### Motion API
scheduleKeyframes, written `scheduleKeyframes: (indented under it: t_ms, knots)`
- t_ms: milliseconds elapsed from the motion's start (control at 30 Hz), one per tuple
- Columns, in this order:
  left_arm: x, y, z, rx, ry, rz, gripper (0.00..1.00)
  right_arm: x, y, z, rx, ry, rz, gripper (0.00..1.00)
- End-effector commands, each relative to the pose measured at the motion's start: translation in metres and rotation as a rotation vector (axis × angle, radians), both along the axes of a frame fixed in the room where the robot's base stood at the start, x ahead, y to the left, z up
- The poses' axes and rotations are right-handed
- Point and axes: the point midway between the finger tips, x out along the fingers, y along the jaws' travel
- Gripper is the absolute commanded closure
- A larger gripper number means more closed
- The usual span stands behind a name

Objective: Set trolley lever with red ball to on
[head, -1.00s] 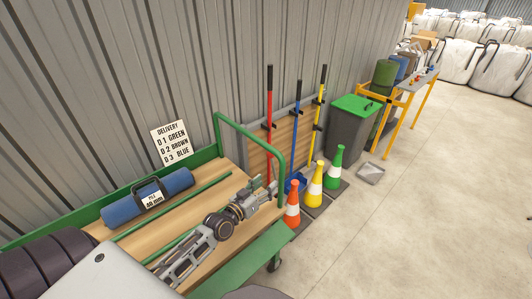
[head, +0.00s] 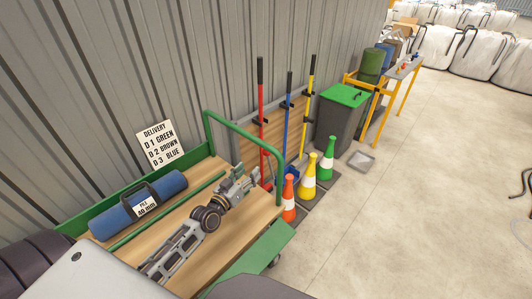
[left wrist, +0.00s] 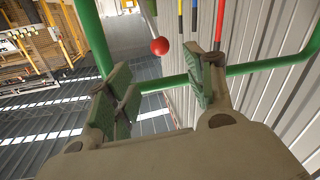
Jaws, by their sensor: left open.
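The green-framed trolley (head: 262,217) has a wooden deck and a green push handle (head: 247,133) at its far end. My left gripper (head: 246,182) is over the deck near that handle, open and empty. In the left wrist view the red ball (left wrist: 160,46) shows just beyond and between the open fingers of the left gripper (left wrist: 163,82), apart from both. Green bars of the trolley cross behind it. The lever's stem and its on or off position cannot be made out. In the head view I cannot pick out the ball clearly. My right gripper is not in view.
A blue roll (head: 137,204) lies on the deck beside a green rail. Orange, yellow and green cones (head: 308,178) stand past the trolley, near poles on a wooden board and a green-lidded bin (head: 342,120). A corrugated wall runs along the left. The floor at right is open.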

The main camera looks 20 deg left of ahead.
Motion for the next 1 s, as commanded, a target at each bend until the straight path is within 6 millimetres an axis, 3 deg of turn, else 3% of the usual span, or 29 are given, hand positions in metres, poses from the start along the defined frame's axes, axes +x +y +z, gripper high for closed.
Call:
scheduleKeyframes:
  t_ms: [367, 1000]
  knots:
    - [0.010, -0.001, 0.000, 0.000, -0.001, 0.001, 0.46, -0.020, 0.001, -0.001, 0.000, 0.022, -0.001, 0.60]
    - [0.057, -0.008, 0.001, -0.001, -0.001, 0.000, 0.46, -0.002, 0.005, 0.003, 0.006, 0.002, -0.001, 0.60]
